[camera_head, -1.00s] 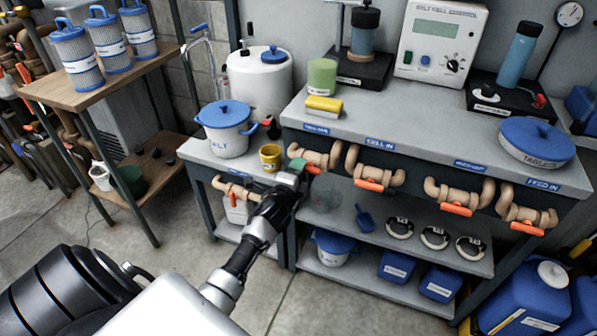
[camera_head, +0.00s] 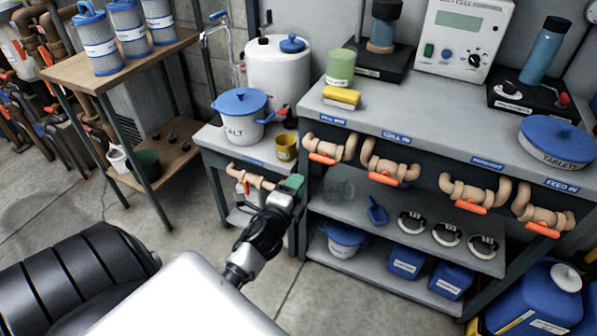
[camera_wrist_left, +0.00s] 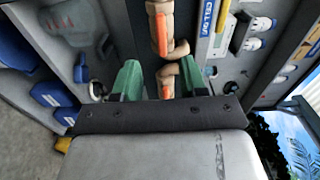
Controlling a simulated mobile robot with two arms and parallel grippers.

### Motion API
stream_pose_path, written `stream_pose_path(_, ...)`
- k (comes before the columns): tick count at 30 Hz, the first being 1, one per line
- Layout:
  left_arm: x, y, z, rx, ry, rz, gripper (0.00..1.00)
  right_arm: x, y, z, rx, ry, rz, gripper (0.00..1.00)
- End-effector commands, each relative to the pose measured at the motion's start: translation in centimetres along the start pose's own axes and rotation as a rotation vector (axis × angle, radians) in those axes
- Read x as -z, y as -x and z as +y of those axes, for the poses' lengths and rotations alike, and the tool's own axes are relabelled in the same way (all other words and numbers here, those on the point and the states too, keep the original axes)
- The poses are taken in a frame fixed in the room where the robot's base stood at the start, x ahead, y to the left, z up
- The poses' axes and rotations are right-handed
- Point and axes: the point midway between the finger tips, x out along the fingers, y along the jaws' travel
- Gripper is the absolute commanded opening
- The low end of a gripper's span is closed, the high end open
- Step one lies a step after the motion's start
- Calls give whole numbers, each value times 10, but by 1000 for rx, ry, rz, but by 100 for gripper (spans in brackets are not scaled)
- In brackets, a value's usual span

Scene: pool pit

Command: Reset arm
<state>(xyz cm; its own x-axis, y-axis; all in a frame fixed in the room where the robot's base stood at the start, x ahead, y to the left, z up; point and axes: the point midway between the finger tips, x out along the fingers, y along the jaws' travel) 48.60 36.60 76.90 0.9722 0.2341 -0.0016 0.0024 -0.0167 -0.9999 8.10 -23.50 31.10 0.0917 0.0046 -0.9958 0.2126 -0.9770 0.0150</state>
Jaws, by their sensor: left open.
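My left gripper (camera_head: 290,184) is in front of the workbench, near the gap between the bench and the lower side table. In the left wrist view its two green fingertips (camera_wrist_left: 159,80) stand apart with nothing held between them. Beyond the fingers in that view is a tan pipe valve with an orange handle (camera_wrist_left: 162,34). In the head view the nearest bench valve (camera_head: 328,148) is up and to the right of the gripper, apart from it. My right gripper is not in view.
The workbench (camera_head: 430,125) carries a control box (camera_head: 462,40) and a blue-lidded tub (camera_head: 556,145). A salt bucket (camera_head: 240,118) and yellow cup (camera_head: 286,147) stand on the side table. Floor at front centre is clear.

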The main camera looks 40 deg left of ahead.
Motion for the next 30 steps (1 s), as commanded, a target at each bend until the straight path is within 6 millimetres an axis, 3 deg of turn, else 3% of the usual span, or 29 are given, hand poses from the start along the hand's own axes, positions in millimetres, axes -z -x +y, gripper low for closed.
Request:
stream_pose_path(12, 0, 0, 0, -1, 1, 0, 43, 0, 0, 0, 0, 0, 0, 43)
stream_pose_path(16, 3, 2, 19, -54, 46, 2, 43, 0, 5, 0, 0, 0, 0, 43)
stream_pose_path(20, 13, 17, 82, -226, 194, -6, 43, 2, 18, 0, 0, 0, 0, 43)
stream_pose_path(23, 23, 48, 149, -416, 349, -43, 43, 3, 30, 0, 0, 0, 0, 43)
stream_pose_path(26, 34, 92, 212, -603, 498, -108, 43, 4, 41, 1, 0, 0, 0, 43)
stream_pose_path(30, 42, 172, 284, -849, 668, -249, 43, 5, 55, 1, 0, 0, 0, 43)
